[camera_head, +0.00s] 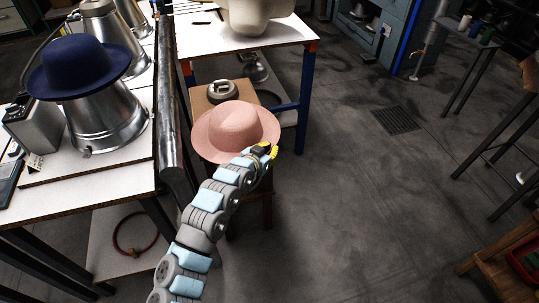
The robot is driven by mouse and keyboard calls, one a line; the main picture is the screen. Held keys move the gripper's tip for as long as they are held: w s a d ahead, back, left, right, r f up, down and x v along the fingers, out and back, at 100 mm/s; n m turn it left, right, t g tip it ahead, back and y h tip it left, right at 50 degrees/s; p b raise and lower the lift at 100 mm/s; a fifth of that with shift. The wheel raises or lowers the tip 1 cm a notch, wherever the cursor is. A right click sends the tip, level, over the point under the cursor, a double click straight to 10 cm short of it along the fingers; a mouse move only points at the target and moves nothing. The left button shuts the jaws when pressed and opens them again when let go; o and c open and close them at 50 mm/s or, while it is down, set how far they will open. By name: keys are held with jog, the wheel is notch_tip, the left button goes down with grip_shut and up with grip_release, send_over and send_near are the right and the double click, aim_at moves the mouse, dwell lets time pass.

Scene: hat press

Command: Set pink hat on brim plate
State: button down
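The pink hat (236,124) is near the middle of the view, crown up, in front of a small wooden stand. My gripper (266,151), with yellow fingertips, is at the near right edge of its brim. It overlaps the brim in the picture; whether its fingers are closed on the felt does not show clearly. Whether the hat rests on something or hangs in the air is also unclear. I cannot tell for certain which thing is the brim plate. A round metal piece (221,91) sits on the wooden stand behind the hat.
A navy hat (79,66) sits on a metal form (108,121) on the left table (98,180), with a thick metal rail along its edge. A white-topped table (196,48) stands behind. Open floor (370,190) lies to the right, with stools beyond.

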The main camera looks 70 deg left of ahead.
notch_tip(320, 180, down, 2)
jog(key=shift+d+f+b, duration=0.1)
jog(key=shift+f+b, duration=0.1)
jog(key=shift+b, duration=0.1)
jog(key=shift+r, duration=0.1)
jog(key=c, duration=1.6)
grip_release()
jog(key=shift+c, duration=0.2)
jog(key=o, duration=0.4)
